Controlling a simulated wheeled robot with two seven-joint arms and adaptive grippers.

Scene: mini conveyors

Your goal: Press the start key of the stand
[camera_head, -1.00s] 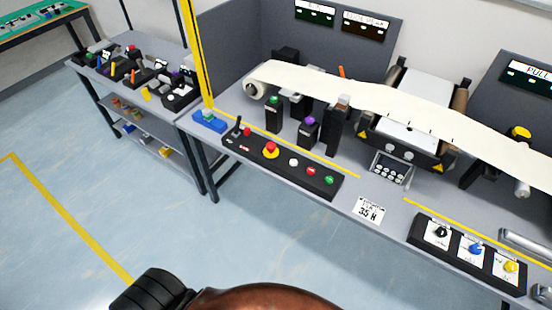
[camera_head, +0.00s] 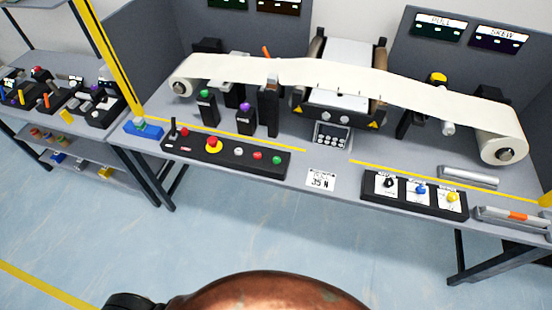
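A long black control panel (camera_head: 248,166) lies along the front edge of the stand's grey table (camera_head: 310,205). From left to right it carries a black lever (camera_head: 172,128), a red mushroom button (camera_head: 213,143) on a yellow collar, a white button (camera_head: 238,152), a red button (camera_head: 257,156) and a green button (camera_head: 277,160) at its right end. Labels beside the buttons are too small to read. Neither of my grippers shows in the head view, and nothing touches the panel.
A web of cream material (camera_head: 240,70) runs above the table to a roll (camera_head: 500,135) at right. A small keypad (camera_head: 332,134) stands under the machine. A three-knob box (camera_head: 372,193) lies right of a "35 N" card (camera_head: 321,180). Another bench stands at left.

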